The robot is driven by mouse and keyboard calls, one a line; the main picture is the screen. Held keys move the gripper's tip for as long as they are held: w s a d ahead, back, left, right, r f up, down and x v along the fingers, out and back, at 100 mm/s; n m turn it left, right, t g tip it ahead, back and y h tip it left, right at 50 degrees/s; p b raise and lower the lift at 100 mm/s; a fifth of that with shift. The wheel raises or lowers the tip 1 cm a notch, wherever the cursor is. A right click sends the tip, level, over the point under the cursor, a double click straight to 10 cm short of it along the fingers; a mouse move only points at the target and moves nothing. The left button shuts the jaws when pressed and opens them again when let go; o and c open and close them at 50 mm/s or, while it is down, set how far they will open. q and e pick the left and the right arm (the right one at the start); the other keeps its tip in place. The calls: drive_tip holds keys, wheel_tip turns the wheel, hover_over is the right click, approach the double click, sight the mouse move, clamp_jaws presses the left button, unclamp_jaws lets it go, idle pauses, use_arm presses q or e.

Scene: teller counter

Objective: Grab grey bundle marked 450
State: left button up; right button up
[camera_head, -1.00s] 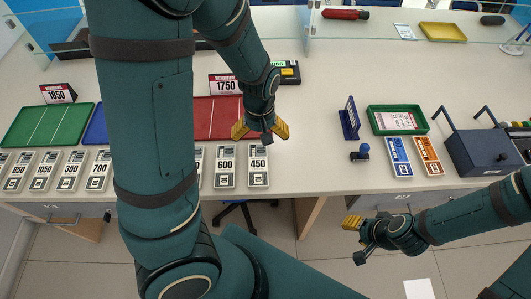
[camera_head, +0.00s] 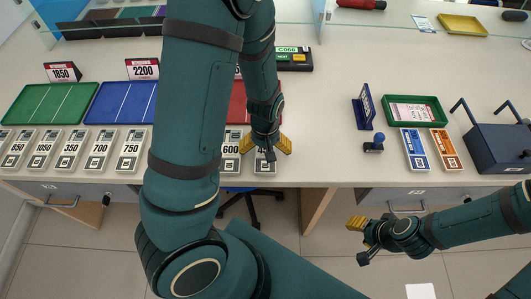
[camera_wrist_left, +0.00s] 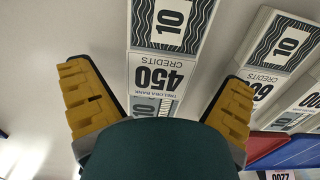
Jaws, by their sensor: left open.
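The grey bundle marked 450 (camera_head: 265,167) lies at the right end of a row near the counter's front edge. It is partly hidden by my left gripper (camera_head: 267,147), which points down over it with its yellow fingers open. In the left wrist view, the bundle (camera_wrist_left: 160,73) shows between the spread fingers of the left gripper (camera_wrist_left: 157,104), and neither finger touches it visibly. Its near end is hidden by a dark green part of mine. My right gripper (camera_head: 356,223) is past the counter's front edge at the right; its finger gap is not clear.
The 600 bundle (camera_head: 231,165) lies close to the left of the 450 one, with several more grey bundles beyond. Blue (camera_head: 414,151) and orange (camera_head: 444,150) bundles, a stamp (camera_head: 374,143) and a dark box (camera_head: 490,148) stand right. Counter between 450 and the stamp is clear.

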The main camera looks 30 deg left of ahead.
use_arm(q)
drive_tip(key=shift+f, duration=0.45)
drive_tip(key=c, duration=1.3)
drive_tip(key=shift+r, duration=0.1)
